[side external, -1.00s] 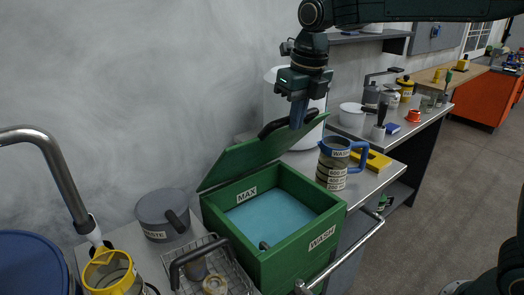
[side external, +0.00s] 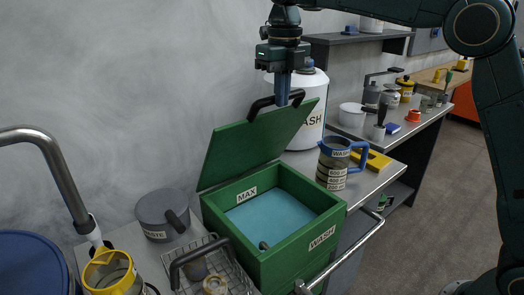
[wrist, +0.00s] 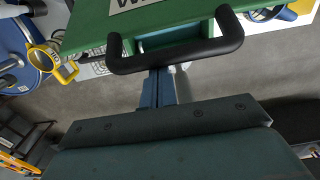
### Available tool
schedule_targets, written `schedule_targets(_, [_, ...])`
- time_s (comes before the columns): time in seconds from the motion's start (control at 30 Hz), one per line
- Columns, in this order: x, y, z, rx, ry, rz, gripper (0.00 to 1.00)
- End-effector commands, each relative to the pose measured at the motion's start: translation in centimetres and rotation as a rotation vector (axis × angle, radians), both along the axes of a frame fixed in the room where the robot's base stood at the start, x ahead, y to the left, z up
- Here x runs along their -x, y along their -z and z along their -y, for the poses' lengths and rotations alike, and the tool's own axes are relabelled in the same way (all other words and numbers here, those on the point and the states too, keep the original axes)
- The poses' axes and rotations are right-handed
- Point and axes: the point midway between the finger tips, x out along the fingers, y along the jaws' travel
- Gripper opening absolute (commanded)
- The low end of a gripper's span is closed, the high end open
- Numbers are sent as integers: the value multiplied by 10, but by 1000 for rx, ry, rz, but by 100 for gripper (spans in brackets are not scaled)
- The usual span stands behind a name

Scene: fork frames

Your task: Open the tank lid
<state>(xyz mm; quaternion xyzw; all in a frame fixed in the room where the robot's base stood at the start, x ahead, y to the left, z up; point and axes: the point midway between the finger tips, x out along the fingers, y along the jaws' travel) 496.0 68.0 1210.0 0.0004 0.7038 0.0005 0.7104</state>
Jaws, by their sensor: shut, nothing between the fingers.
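The green tank (side external: 300,243) labelled WASH and MAX stands on the bench with light blue liquid inside. A black handle (side external: 275,103) is on the lid's upper edge. My gripper (side external: 283,98) is shut at the handle, with its blue fingers pointing down through or behind it. In the wrist view the black handle (wrist: 178,58) crosses in front of the blue fingers (wrist: 158,88). The exact contact is hidden.
A white WASH container (side external: 312,110) stands behind the lid. A blue-handled WASH jug (side external: 335,163) is right of the tank. A grey WASTE pot (side external: 160,213), a wire basket (side external: 215,265) and a yellow-rimmed jug (side external: 110,275) are to the left. The wall is close behind.

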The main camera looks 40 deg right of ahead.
Motion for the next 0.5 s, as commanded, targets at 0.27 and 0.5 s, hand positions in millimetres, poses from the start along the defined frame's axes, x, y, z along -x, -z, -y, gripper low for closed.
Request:
schedule_targets(0.27, [-15, -8, 1, 2, 1, -14, 0])
schedule_targets(0.5, [-27, -14, 1, 3, 1, -18, 0])
